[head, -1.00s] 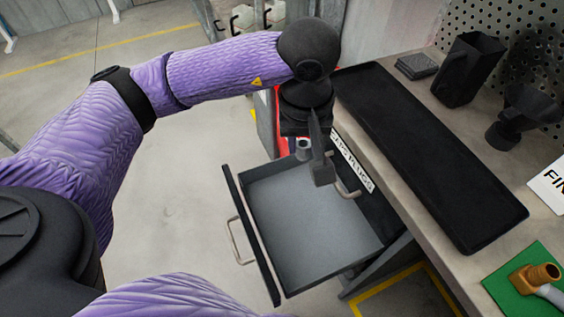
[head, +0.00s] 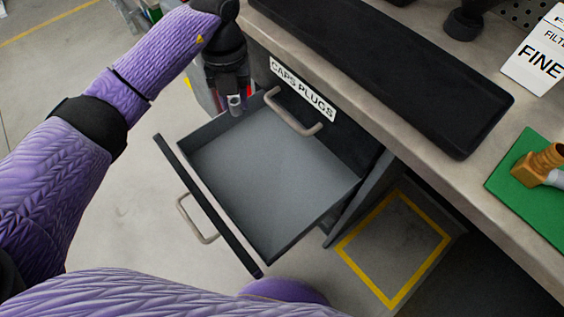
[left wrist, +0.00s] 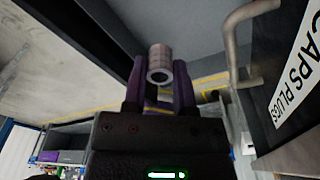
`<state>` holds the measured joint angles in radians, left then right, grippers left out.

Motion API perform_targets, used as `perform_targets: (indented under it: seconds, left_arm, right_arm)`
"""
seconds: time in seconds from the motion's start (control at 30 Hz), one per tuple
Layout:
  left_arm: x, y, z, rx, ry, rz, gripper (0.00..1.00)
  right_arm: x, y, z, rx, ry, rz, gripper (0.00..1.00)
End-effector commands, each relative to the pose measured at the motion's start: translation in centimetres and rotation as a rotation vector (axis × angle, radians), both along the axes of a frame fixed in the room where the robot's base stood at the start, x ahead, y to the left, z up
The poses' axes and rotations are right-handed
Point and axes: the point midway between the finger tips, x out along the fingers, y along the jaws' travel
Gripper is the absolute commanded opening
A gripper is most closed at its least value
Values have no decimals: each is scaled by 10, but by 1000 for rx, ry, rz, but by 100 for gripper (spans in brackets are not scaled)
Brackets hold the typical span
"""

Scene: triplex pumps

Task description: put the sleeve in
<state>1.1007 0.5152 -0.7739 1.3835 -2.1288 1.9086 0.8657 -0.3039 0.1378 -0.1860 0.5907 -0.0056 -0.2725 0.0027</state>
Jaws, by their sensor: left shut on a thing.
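My left gripper (head: 236,100) is at the back left corner of an open grey drawer (head: 270,180). In the left wrist view its two fingers (left wrist: 159,85) are shut on a short grey ringed cylinder with an open bore, the sleeve (left wrist: 160,58). The sleeve's open end faces the wrist camera. In the head view the sleeve (head: 235,103) is small and partly hidden by the gripper. I cannot tell whether it touches the drawer. My right gripper is not in view.
A "CAPS PLUGS" front with a metal handle (head: 290,112) stands close to the right of the gripper. On the bench are a long black tray (head: 400,75), a green mat (head: 511,175) with a brass fitting (head: 540,162), and a "FINE" sign (head: 540,62). The drawer floor looks empty.

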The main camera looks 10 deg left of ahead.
Motion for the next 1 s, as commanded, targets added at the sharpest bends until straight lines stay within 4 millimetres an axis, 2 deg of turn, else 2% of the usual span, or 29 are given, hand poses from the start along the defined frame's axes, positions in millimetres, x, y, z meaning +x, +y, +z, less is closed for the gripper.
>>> perform_targets:
  seconds: [0.13, 0.3, 0.43, 0.67, 0.8, 1.0]
  left_arm:
    - [0, 1, -26, -2, 5, 95, 0]
    - [0, 0, -95, -2, 11, 97, 0]
    - [0, 0, -134, -1, 8, 96, 0]
    - [0, 1, -160, -2, 2, 94, 0]
    - [0, 0, -189, -2, 6, 94, 0]
    - [1, 1, -185, -1, -2, 94, 0]
  right_arm:
    - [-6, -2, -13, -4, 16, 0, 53]
    - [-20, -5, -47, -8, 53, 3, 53]
    - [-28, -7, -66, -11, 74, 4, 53]
    - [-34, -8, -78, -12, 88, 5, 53]
    - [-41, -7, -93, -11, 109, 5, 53]
    - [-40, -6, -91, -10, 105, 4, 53]
